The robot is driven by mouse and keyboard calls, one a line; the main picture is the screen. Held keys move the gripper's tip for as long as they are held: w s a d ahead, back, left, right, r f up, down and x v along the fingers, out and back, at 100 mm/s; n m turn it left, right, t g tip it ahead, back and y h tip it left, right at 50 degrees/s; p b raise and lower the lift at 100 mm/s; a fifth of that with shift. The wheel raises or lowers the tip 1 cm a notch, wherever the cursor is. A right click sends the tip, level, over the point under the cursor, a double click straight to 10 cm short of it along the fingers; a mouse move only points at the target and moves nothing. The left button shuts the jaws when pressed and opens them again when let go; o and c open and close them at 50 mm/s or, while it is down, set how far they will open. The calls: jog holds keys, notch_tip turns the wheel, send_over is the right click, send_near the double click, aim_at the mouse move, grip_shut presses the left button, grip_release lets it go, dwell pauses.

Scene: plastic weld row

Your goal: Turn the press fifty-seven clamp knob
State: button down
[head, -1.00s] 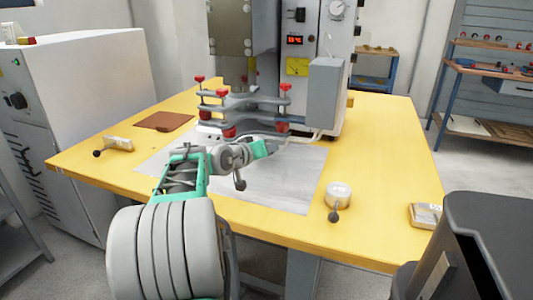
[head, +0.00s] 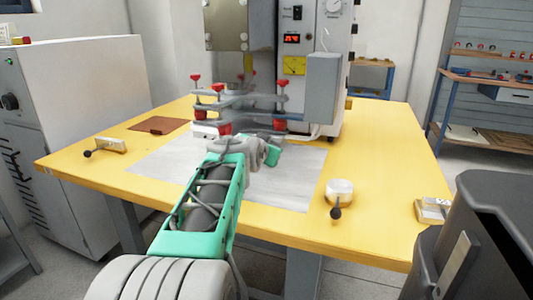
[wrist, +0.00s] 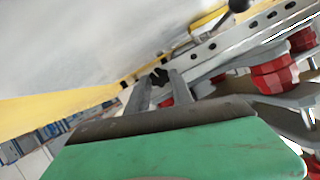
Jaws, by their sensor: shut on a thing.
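The press (head: 325,85) stands at the back of the yellow table, with a red-lit display whose digits I cannot read clearly. Its grey clamp fixture (head: 240,100) carries several red knobs (head: 281,122). Red knobs also show at right in the wrist view (wrist: 272,75). My gripper (head: 272,153) is low at the fixture's front, its fingers hidden in the head view. Whether this is the clamp knob is not plain.
A grey sheet (head: 290,180) lies under my arm on the yellow table (head: 385,200). A white round block with a black ball handle (head: 338,190) and another small block (head: 432,209) stand at right. A handled block (head: 110,145) and brown pad (head: 160,125) lie at left.

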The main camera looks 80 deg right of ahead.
dwell(0.4)
jog(key=c, duration=1.1)
grip_release()
jog(key=p+v, duration=0.1)
jog(key=v, duration=0.7)
jog(key=shift+s+f+p, duration=0.1)
jog(key=shift+s+p, duration=0.05)
jog(key=shift+p, duration=0.25)
